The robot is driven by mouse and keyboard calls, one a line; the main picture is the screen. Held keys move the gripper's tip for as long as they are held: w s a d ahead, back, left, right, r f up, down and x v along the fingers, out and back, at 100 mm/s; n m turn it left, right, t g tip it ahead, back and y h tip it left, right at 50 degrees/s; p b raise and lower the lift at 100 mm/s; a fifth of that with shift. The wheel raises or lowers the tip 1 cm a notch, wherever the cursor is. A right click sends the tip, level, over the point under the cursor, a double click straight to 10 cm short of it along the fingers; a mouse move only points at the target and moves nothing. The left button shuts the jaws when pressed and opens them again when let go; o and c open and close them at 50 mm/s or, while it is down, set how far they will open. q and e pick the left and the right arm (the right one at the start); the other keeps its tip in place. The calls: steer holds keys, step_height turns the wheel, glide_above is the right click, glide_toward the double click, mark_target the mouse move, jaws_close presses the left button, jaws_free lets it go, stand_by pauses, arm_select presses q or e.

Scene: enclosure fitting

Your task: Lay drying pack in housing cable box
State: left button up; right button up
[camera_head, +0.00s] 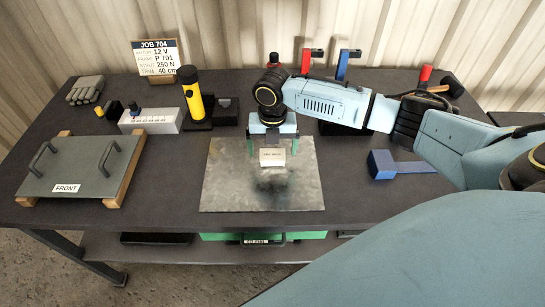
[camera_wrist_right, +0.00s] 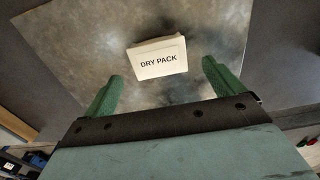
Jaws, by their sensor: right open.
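The drying pack (camera_head: 272,157) is a small white block on a grey metal sheet at the middle of the bench. In the right wrist view the drying pack (camera_wrist_right: 158,58) shows its "DRY PACK" label. My right gripper (camera_head: 272,148) points down over the sheet, its green fingers apart on either side of the pack in the head view. In the wrist view the right gripper (camera_wrist_right: 163,72) is open, with nothing between its fingers, and the pack lies just beyond the fingertips. I cannot make out a housing cable box. My left gripper is not in view.
A grey panel marked "FRONT" (camera_head: 80,165) with two handles lies on wooden blocks at the left. A green case (camera_head: 305,236) sits under the bench.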

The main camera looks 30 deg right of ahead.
mark_target(273, 157)
step_height(273, 157, down, 2)
steer(key=shift+f, duration=0.5)
steer(key=c, duration=1.2)
steer(key=shift+o, duration=0.2)
step_height(273, 157, up, 10)
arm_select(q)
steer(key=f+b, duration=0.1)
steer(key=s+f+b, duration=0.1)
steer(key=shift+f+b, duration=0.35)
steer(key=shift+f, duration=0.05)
arm_select(e)
steer(key=s+a+r+m, duration=0.2)
steer(key=a+m, duration=0.2)
steer(key=m, duration=1.1)
steer(key=s+a+r+m, duration=0.2)
steer(key=a+r+m, duration=0.1)
steer(key=m, duration=1.1)
steer(key=shift+s+a+m, duration=0.3)
steer(key=shift+a+m, duration=0.1)
steer(key=shift+a, duration=0.35)
